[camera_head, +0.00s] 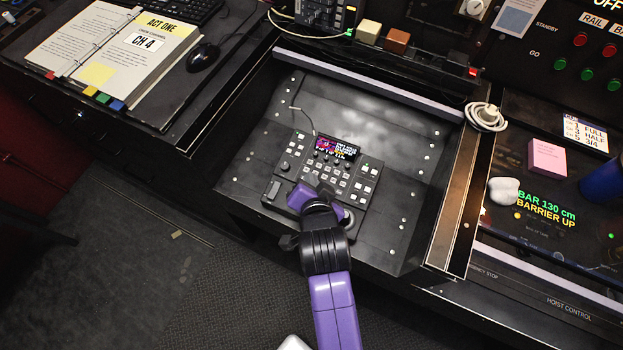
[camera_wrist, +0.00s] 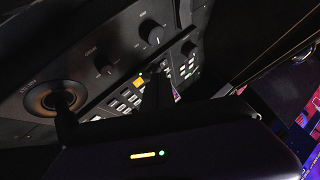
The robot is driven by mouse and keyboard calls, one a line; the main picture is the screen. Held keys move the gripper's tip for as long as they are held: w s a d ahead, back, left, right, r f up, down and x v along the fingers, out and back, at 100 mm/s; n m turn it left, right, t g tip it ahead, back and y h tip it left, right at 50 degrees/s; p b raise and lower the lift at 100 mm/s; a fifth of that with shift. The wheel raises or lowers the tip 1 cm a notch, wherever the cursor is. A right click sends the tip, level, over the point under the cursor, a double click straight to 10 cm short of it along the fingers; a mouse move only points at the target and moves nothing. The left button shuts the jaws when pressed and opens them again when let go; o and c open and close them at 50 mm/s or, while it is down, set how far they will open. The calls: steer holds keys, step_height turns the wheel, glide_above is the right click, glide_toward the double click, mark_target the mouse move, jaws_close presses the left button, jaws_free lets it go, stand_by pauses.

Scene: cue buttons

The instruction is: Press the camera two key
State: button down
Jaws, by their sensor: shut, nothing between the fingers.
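The control panel (camera_head: 287,180) is a small dark console with a lit colour screen (camera_head: 337,147), rows of pale keys, knobs and a joystick. It lies on the recessed black desk plate. The key labels are too small to read, so I cannot tell which is camera two. My gripper (camera_head: 318,198) is shut and empty, over the front part of the panel, hiding some of its keys. In the wrist view, a dark finger (camera_wrist: 158,92) reaches over the key rows. One key beside it glows orange (camera_wrist: 138,82). Whether the fingertips touch a key I cannot tell.
In the wrist view, the joystick (camera_wrist: 55,99) and knobs (camera_wrist: 151,33) stand up near the keys. A thin cable rises behind the panel. An open binder (camera_head: 105,50) and mouse (camera_head: 203,57) lie left; a hoist control desk (camera_head: 560,300) stands right. The plate around the panel is clear.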

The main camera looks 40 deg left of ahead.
stand_by(0.4)
steer(key=shift+s+r+p, duration=0.15)
steer(key=shift+r+p, duration=0.55)
steer(key=shift+p, duration=0.15)
steer(key=r+p, duration=0.4)
steer(key=r, duration=0.1)
steer(key=shift+s+d+p, duration=0.15)
steer(key=shift+s+p, duration=0.15)
steer(key=shift+p, duration=0.05)
stand_by(0.6)
